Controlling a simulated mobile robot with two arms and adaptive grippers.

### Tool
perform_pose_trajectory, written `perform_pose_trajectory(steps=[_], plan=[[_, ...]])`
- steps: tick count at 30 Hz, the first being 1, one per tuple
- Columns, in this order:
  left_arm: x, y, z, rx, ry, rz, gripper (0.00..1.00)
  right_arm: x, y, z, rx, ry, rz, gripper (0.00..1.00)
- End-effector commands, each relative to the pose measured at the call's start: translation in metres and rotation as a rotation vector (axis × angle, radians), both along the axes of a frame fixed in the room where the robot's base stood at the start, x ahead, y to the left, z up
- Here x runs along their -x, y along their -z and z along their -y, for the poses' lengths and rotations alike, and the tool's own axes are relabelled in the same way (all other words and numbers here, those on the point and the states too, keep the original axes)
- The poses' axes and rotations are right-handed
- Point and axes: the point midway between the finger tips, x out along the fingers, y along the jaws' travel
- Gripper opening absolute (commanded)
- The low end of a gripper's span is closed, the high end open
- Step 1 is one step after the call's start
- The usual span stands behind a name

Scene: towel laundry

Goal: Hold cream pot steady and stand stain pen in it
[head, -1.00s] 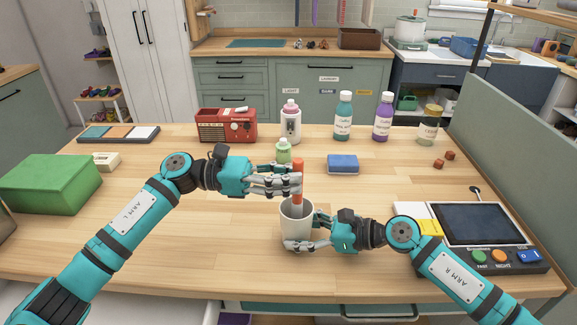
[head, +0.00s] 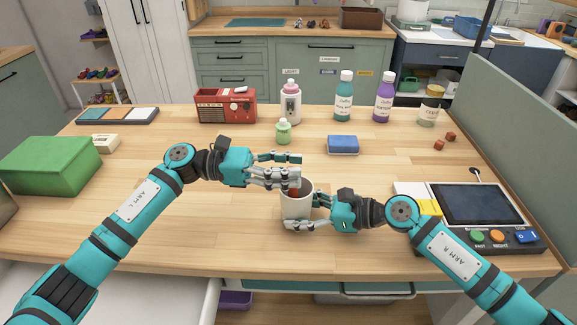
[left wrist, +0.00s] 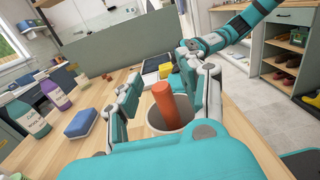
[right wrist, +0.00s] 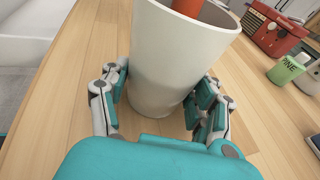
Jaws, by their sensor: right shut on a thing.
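The cream pot (head: 297,207) stands upright on the table. My right gripper (head: 304,212) is shut around its sides; the right wrist view also shows the pot (right wrist: 178,62) between the fingers. The orange-red stain pen (left wrist: 166,106) stands inside the pot, slightly tilted, its lower end hidden by the pot. The pen also shows in the right wrist view (right wrist: 187,8). My left gripper (head: 294,170) is just above the pot's rim. In the left wrist view its fingers are spread, with gaps on both sides of the pen.
A control panel with a dark screen (head: 478,205) sits at the right, near my right arm. A green box (head: 50,163) is at the left. The table between is clear.

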Motion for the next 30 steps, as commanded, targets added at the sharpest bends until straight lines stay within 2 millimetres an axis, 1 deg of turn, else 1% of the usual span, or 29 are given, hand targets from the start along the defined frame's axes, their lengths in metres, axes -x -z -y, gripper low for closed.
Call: perform_pose_trajectory(steps=[8,11,14,21,24,27,30], plan=[[0.0,0.0,0.0,0.0,0.0,0.0,0.46,0.0,0.0,0.0,0.0,0.001,0.0,0.45],[-0.001,0.0,-0.006,-0.001,-0.001,0.0,0.46,0.0,0.0,0.0,0.0,0.001,0.0,0.45],[-0.002,0.001,-0.02,-0.001,-0.004,-0.001,0.46,0.0,0.0,0.0,0.0,0.001,0.0,0.45],[-0.004,0.001,-0.072,-0.001,-0.004,-0.001,0.46,0.0,0.0,0.0,0.0,0.0,0.0,0.45],[-0.005,0.002,-0.091,-0.002,-0.004,-0.002,0.46,0.0,0.0,0.0,0.0,0.0,0.0,0.45],[-0.005,0.002,-0.105,0.0,-0.002,-0.002,0.46,0.0,0.0,0.0,0.0,0.0,0.0,0.45],[-0.005,0.002,-0.115,0.0,-0.001,-0.001,0.46,0.0,0.0,0.0,0.0,0.0,0.0,0.45]])
